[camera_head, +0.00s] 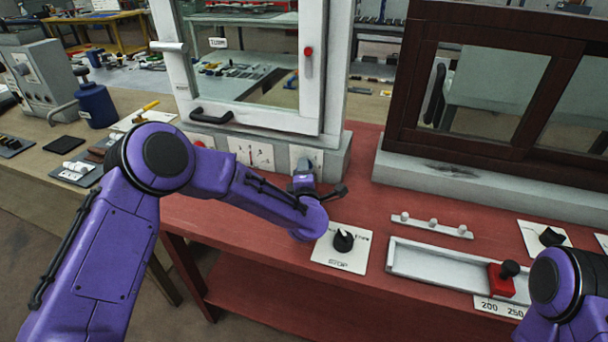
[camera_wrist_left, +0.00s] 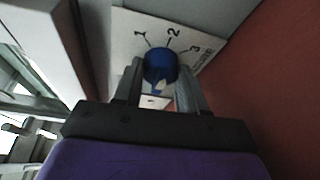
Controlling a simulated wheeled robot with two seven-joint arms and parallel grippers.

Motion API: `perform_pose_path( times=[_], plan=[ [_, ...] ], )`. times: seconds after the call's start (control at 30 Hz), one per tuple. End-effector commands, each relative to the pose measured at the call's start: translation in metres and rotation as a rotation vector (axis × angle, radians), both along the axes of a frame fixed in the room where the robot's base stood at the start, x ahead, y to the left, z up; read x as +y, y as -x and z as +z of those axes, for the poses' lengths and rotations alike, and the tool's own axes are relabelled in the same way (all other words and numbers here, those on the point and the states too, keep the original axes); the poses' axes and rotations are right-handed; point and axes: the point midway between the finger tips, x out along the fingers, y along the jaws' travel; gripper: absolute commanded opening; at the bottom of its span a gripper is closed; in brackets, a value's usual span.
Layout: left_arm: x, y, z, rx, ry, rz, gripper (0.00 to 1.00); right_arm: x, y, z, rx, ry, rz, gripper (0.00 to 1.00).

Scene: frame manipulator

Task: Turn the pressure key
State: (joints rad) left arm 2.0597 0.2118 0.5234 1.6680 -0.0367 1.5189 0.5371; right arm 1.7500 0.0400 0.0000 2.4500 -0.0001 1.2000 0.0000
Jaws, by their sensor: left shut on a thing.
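The pressure key is a round blue knob (camera_wrist_left: 160,66) on a white plate (camera_wrist_left: 207,47) marked 1, 2 and 3. The plate is on the base of the white window frame. My left gripper (camera_wrist_left: 160,82) has a finger on each side of the knob and is shut on it. A pale mark on the knob faces the gripper, away from the numbers. In the head view my left gripper (camera_head: 304,176) reaches the small white panel (camera_head: 312,154) and hides the knob. My right arm shows at the lower right, its gripper out of view.
The white window frame (camera_head: 335,70) rises just behind the gripper. Right of it, on the red table (camera_head: 270,236), are a plate with a black knob (camera_head: 343,241), a rail with pegs (camera_head: 432,226), a tray with a red slider (camera_head: 500,280) and a brown window frame (camera_head: 480,152).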

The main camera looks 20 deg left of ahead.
Motion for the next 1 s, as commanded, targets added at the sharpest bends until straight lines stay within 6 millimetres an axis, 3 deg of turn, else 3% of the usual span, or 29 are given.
perform_pose_path(
  times=[0.43,0.47,0.53,0.87,1.0],
  plan=[
    [-0.001,0.001,-0.003,0.005,-0.013,-0.003,0.1,0.0,0.0,-0.001,0.0,0.0,0.0,0.43],
    [-0.001,0.001,-0.003,0.005,-0.013,-0.003,0.44,0.0,0.0,-0.001,0.0,0.0,0.0,0.43],
    [-0.001,0.001,-0.002,0.005,-0.013,-0.003,0.66,0.0,0.0,-0.001,0.0,0.0,0.0,0.43],
    [-0.002,0.003,-0.001,0.003,-0.012,-0.003,0.66,0.0,0.0,-0.002,0.0,0.0,0.0,0.43],
    [-0.01,0.025,-0.001,0.003,-0.012,-0.005,0.66,0.0,0.0,-0.008,0.0,0.0,0.0,0.43]
  ],
)
